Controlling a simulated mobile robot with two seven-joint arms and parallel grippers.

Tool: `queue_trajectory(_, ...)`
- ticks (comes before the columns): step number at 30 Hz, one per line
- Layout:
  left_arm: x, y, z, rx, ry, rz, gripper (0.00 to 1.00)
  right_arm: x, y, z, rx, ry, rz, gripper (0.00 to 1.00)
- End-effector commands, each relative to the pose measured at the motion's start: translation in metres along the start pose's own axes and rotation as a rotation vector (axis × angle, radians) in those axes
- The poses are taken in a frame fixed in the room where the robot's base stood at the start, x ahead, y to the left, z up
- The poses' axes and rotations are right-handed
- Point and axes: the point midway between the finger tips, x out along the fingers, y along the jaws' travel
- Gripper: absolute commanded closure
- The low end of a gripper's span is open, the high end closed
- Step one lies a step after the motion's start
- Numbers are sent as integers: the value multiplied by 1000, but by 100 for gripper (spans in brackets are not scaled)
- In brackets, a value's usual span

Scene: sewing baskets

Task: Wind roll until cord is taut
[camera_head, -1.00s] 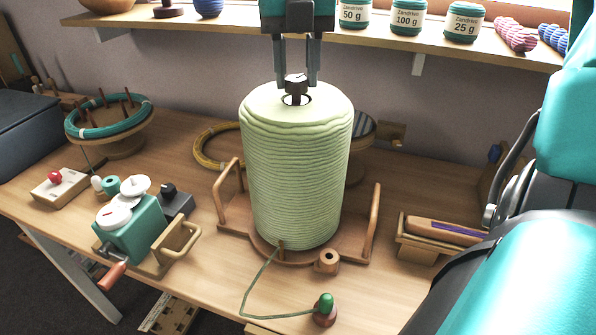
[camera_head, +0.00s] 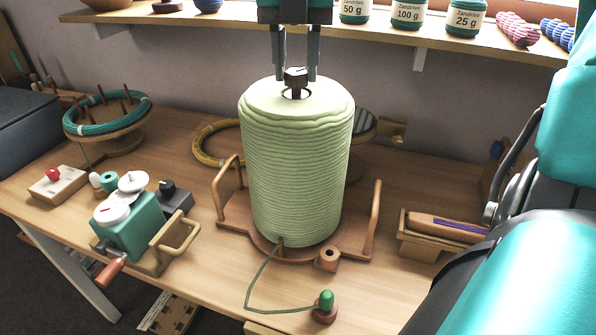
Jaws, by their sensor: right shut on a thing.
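A large pale green roll of cord (camera_head: 295,165) stands upright on a wooden base (camera_head: 232,213) with rails at its sides. A dark knob (camera_head: 296,77) sticks up from the hole in its top. My right gripper (camera_head: 296,72) comes down from above, its two fingers shut on the knob. A green cord (camera_head: 250,288) runs from the roll's lower front down to the table, bends, and reaches a green-topped peg (camera_head: 325,302) at the front. The cord is slack, with a clear bend on the table. My left gripper is out of view.
A green winder with a crank (camera_head: 130,225) and a red-knobbed box (camera_head: 57,184) are at the left. A teal cord ring on a stand (camera_head: 110,115) is behind them. A wooden tray (camera_head: 440,232) lies at the right. A shelf (camera_head: 400,38) runs along the back.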

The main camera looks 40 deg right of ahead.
Motion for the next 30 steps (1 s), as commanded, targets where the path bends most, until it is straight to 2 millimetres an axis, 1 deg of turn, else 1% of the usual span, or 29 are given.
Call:
queue_trajectory(9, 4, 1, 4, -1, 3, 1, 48, 1, 0, 0, 115, 2, -1, 84)
queue_trajectory(22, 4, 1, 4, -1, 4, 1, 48, 1, 0, 0, 134, 2, -1, 84)
queue_trajectory(30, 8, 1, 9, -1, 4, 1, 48, 2, 0, 0, 236, 1, -2, 84)
